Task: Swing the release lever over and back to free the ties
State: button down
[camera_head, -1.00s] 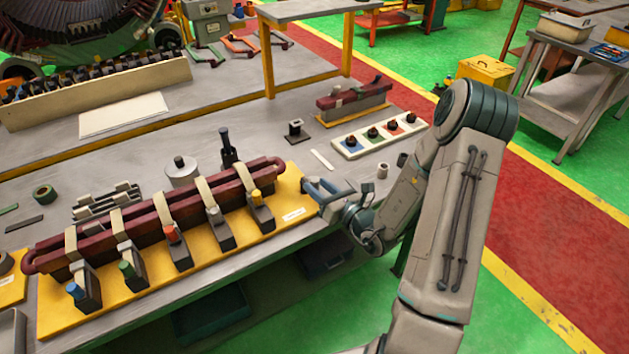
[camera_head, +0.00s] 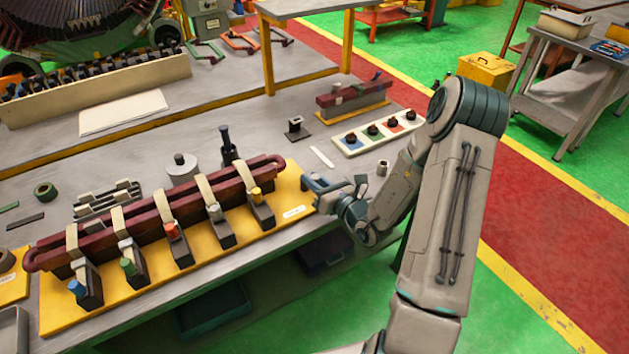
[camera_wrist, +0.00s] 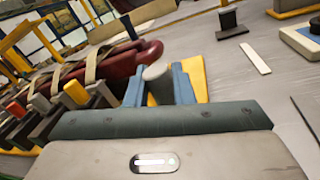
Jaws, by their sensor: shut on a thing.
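The winding fixture has a yellow base (camera_head: 140,297) carrying a long dark red coil (camera_head: 132,225). Several pale ties (camera_head: 161,208) loop over the coil, each at a dark clamp block with a coloured peg along the front. My gripper (camera_head: 311,186) is at the base's right end, by the white label. In the wrist view, my gripper's blue fingers (camera_wrist: 160,84) are shut on a grey round-topped post (camera_wrist: 156,74), which looks like the release lever's handle. The lever's lower part is hidden behind my gripper. The red coil's end (camera_wrist: 140,52) shows just beyond.
A tray with coloured squares and dark knobs (camera_head: 378,133) and a smaller red coil on a stand (camera_head: 352,96) lie behind my gripper. A grey cylinder (camera_head: 181,170) and dark upright tool (camera_head: 228,146) stand behind the fixture. The table's front edge is below my arm.

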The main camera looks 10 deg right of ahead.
jog(key=shift+d+y, duration=0.15)
jog(key=shift+y, duration=0.15)
jog(key=n+g+y, duration=0.1)
jog(key=d+n+g+y, duration=0.1)
jog(key=y, duration=0.1)
jog(key=shift+w+d+n, duration=0.1)
jog(key=shift+w+n, duration=0.25)
jog(key=shift+n, duration=0.05)
jog(key=n+g+y, duration=0.2)
jog(key=w+d+g+y+b, duration=0.1)
jog(key=shift+n+g, duration=0.4)
jog(key=n+g, duration=0.1)
jog(key=g, duration=0.1)
jog(key=w+n+g+y+b, duration=0.1)
jog(key=d+n+g+y, duration=0.1)
jog(key=n+g, duration=0.1)
jog(key=shift+w+f+g+b, duration=0.15)
jog(key=shift+w+g+b, duration=0.1)
jog(key=shift+g+b, duration=0.05)
jog(key=shift+w+d+n+g+y+b, duration=0.1)
jog(key=shift+w+n+g+y+b, duration=0.15)
jog(key=shift+n+g, duration=0.45)
jog(key=shift+w+d+n+g+y+b, duration=0.1)
jog(key=shift+w+n+g+y+b, duration=0.15)
jog(key=shift+g, duration=0.75)
jog(key=shift+r+n, duration=0.2)
jog(key=shift+n, duration=0.05)
jog(key=c, duration=1.3)
grip_release()
jog(key=shift+a, duration=0.1)
